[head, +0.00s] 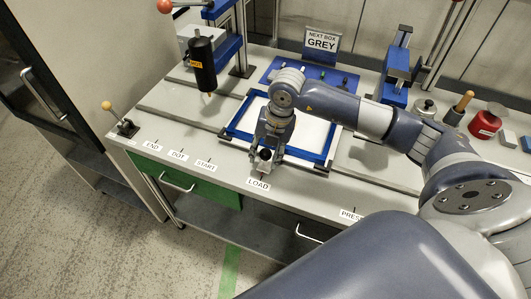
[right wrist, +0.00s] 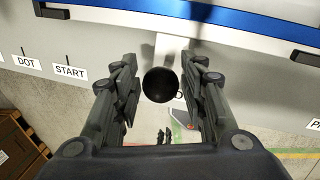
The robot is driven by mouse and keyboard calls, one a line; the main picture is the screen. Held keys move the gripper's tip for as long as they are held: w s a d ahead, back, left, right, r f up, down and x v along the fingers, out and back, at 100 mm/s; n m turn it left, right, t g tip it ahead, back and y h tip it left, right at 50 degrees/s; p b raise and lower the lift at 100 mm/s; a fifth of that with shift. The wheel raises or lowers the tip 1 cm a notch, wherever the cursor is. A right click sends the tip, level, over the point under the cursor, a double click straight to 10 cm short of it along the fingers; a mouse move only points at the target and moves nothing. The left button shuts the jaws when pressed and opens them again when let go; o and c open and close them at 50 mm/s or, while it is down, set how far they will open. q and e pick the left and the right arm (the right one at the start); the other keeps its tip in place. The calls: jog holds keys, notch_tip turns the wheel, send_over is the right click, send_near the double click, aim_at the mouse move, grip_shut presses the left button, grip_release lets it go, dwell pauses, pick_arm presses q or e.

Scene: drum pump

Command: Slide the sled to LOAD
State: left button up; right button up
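The sled (head: 234,131), a blue frame around a white plate, sits on the bench rails behind the LOAD label (head: 258,184). My right gripper (head: 264,163) is at the sled's front edge, just above that label. In the right wrist view a black ball knob (right wrist: 161,85) on a pale bar from the sled's blue front edge (right wrist: 225,15) lies between the two fingers. The fingers are open, with a gap on each side of the knob. The knob hides most of the label behind it. My right arm covers part of the sled. My left gripper is not in view.
START (head: 206,165), DOT (head: 178,155) and END (head: 152,145) labels run leftward along the front edge; PRESS (head: 350,215) is at right. A black cylinder (head: 202,66) hangs over the left rails. A yellow-knobbed lever (head: 106,106) stands at the left end.

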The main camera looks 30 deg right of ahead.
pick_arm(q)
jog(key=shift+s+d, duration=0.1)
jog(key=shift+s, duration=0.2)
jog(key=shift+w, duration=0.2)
pick_arm(e)
notch_tip(320, 180, up, 12)
jog(key=s+d, duration=0.1)
jog(key=shift+s+d+f, duration=0.15)
jog(key=shift+s+d, duration=0.2)
jog(key=shift+d, duration=0.05)
